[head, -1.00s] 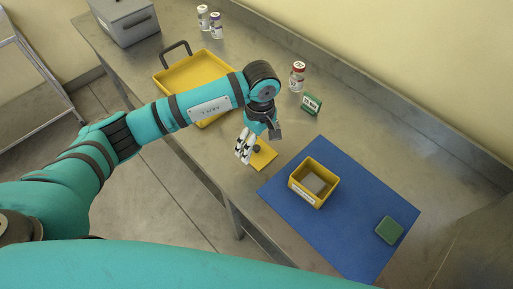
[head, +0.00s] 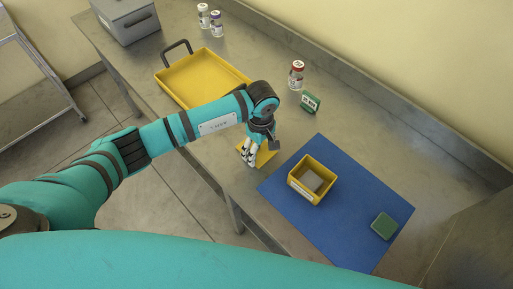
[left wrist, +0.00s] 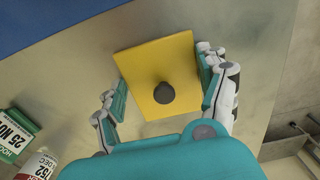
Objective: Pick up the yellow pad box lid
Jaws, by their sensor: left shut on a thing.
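The yellow pad box lid (head: 268,155) is a flat square plate with a dark round knob. It is at the bare steel bench, left of the blue mat; I cannot tell whether it touches the bench. In the left wrist view the lid (left wrist: 152,59) fills the space between the fingers. My left gripper (head: 250,156) is shut on the lid, its white and teal fingers at two opposite sides. The fingers hide part of the lid in the head view. The open yellow box (head: 326,188) stands on the mat with a grey pad inside. My right gripper is not in view.
The blue mat (head: 352,238) also bears a green block (head: 384,226). A red-capped bottle (head: 296,76) and a green labelled box (head: 310,103) stand behind the gripper. A yellow tray (head: 190,88), two vials and a grey case (head: 128,20) are farther left.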

